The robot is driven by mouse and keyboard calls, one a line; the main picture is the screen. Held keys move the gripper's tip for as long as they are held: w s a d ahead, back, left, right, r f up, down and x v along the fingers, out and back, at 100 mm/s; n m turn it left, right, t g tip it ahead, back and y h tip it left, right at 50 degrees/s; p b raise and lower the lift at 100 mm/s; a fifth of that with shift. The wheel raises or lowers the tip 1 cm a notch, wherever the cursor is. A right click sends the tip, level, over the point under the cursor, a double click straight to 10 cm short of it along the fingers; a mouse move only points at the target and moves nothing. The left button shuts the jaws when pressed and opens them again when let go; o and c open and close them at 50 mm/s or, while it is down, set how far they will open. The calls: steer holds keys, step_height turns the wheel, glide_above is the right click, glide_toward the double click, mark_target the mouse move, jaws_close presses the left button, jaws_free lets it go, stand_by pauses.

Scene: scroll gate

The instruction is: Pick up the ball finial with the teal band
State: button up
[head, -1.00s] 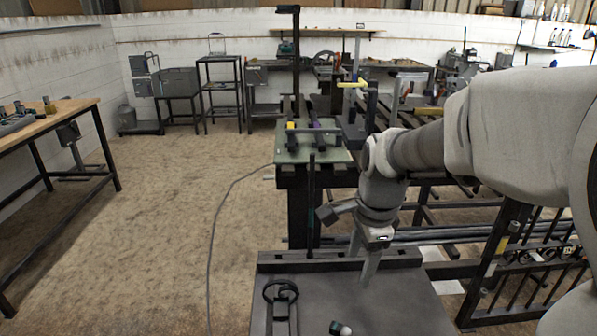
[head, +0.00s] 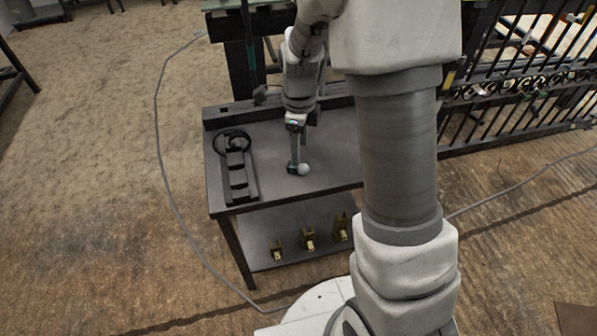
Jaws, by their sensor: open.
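The ball finial (head: 303,169) lies on the dark grey table top (head: 268,150). It shows a pale ball at the right and a dark part at its left; its teal band is too small to make out clearly now. My gripper (head: 296,163) points down right at the finial, its fingertips overlapping it in the picture. The jaws are open. One finger hides part of the finial, and I cannot tell whether the fingers touch it.
A black iron piece with a ring and scroll (head: 238,168) lies on the table at left. Several brass-coloured blocks (head: 308,238) stand on the lower shelf. A raised ledge (head: 228,114) runs along the table's back. A black scroll gate (head: 520,85) stands at right. A cable crosses the floor.

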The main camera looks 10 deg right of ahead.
mark_target(298, 168)
steer(key=f+b, duration=0.1)
steer(key=f, duration=0.1)
steer(key=f+b, duration=0.1)
steer(key=f, duration=0.1)
steer(key=f+b, duration=0.1)
steer(key=f, duration=0.2)
steer(key=shift+w+f, duration=0.1)
steer(key=shift+w, duration=0.15)
jaws_close()
